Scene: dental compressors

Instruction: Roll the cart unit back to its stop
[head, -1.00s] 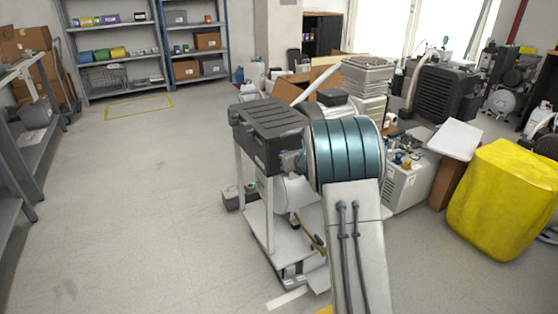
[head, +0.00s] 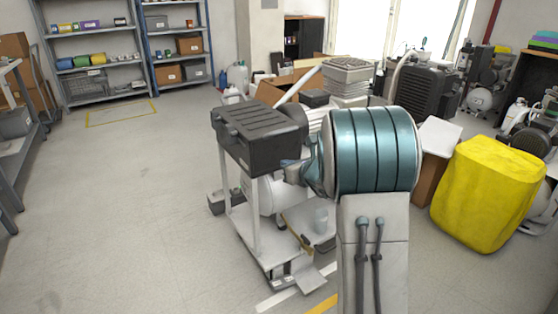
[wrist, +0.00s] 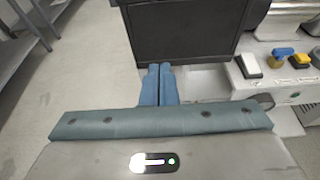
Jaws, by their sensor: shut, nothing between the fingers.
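The cart unit is a white wheeled frame (head: 252,215) with a dark ribbed box (head: 258,130) on top, standing upright in the middle of the head view. Its dark box (wrist: 185,32) fills the upper middle of the wrist view. My gripper (wrist: 159,72) shows there with its two blue fingers together and nothing between them. The fingertips are at the lower edge of the dark box; I cannot tell whether they touch it. In the head view my teal arm hides most of the gripper and the cart's right side. No stop can be clearly made out.
White (head: 278,299) and yellow (head: 322,304) floor stripes lie in front of the cart. A yellow-covered object (head: 488,195) stands at right. Boxes and machines crowd behind the cart. Open floor lies to the left, with a yellow floor outline (head: 120,112) near the shelves.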

